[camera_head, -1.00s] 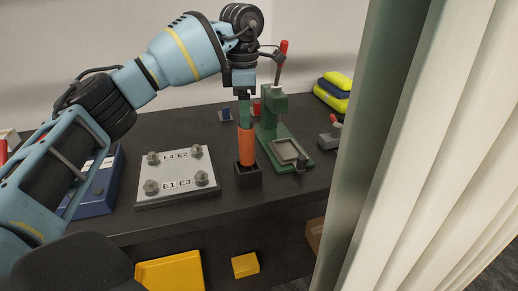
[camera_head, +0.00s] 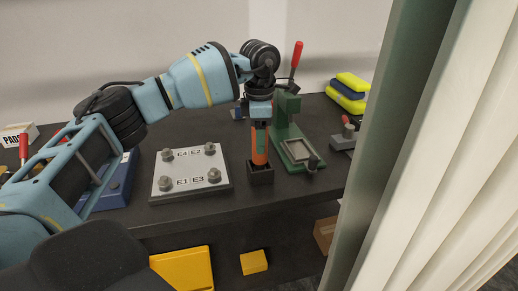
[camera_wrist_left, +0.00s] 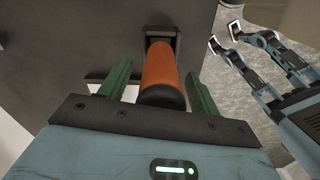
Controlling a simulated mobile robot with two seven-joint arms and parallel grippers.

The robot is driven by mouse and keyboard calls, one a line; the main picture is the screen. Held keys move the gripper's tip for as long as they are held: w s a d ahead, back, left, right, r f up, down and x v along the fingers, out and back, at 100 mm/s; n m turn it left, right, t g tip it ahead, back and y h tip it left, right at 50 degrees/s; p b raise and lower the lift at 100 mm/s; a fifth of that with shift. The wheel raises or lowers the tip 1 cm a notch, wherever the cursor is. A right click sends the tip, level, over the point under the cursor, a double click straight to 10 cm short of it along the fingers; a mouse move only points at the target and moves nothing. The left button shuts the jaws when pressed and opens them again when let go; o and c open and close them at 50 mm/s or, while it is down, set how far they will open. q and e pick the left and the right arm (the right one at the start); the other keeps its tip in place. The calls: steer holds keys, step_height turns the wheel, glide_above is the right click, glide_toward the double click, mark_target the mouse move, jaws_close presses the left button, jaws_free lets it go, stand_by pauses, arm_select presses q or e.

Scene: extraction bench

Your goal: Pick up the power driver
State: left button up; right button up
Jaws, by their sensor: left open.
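The power driver (camera_head: 259,156) is an orange cylinder with a dark end, upright in a small black holder (camera_head: 261,175) on the bench. In the left wrist view the driver (camera_wrist_left: 160,72) lies between the two green fingers of my left gripper (camera_wrist_left: 158,88). That gripper is open, with a visible gap on each side of the driver. In the head view my left gripper (camera_head: 260,136) points down over the driver and hides its upper part. My right gripper (camera_wrist_left: 226,38) shows only in the left wrist view, with its two fingers apart and empty, away from the driver.
A plate with bolts (camera_head: 190,174) lies left of the holder. A green press with a red handle (camera_head: 297,148) stands close on the right. Yellow-and-black cases (camera_head: 347,92) lie at the back right. A pale curtain (camera_head: 450,180) covers the right side.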

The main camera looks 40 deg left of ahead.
arm_select(q)
steer(key=shift+f, duration=0.5)
steer(key=c, duration=1.1)
steer(key=shift+o, duration=0.2)
steer(key=shift+r, duration=5.1)
arm_select(e)
steer(key=shift+s+f, duration=0.35)
